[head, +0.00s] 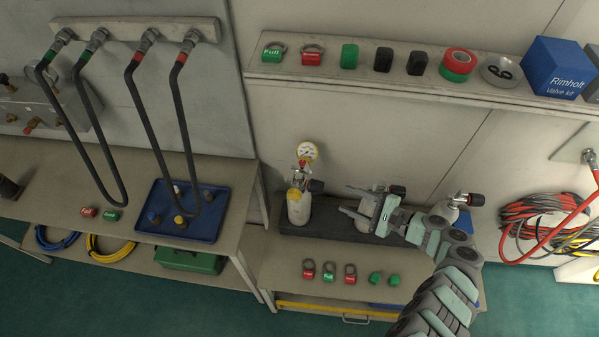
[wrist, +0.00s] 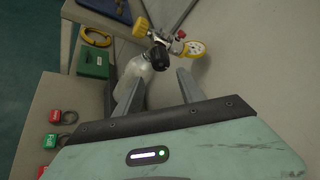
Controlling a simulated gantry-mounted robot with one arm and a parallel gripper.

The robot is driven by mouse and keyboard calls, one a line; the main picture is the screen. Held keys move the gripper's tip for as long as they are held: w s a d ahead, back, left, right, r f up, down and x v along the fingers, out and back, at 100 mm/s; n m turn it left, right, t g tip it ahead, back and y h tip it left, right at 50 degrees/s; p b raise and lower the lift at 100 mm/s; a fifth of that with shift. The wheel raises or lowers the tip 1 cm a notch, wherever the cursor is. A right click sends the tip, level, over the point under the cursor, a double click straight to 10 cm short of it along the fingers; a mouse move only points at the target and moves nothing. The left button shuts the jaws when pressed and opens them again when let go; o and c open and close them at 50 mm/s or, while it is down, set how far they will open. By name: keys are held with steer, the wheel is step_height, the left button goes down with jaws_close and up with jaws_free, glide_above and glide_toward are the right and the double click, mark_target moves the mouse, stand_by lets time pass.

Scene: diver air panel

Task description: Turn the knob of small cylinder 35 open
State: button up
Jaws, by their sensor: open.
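Small cylinders stand in a dark rack (head: 325,222) on the lower bench. The left cylinder (head: 299,208) is pale, with a pressure gauge (head: 307,151) above it and a black knob (head: 317,186) on the right of its valve. My gripper (head: 348,200) is open and empty to the right of this knob, apart from it. In the wrist view the cylinder (wrist: 136,74), black knob (wrist: 158,56) and yellow gauge (wrist: 193,49) lie beyond my open fingers. Another cylinder (head: 368,203) is partly hidden behind my gripper; a third (head: 446,211) stands right. No number 35 is readable.
Red and green tags (head: 328,270) lie along the bench front. A blue tray (head: 183,232) sits on the left bench under hanging black hoses (head: 150,120). A shelf (head: 400,78) runs above. Coiled hoses (head: 540,220) hang at right.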

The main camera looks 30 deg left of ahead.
mark_target(321, 188)
steer(key=b+x, duration=0.1)
steer(key=x, duration=0.9)
steer(key=shift+a, duration=0.4)
steer(key=shift+c, duration=0.5)
jaws_close()
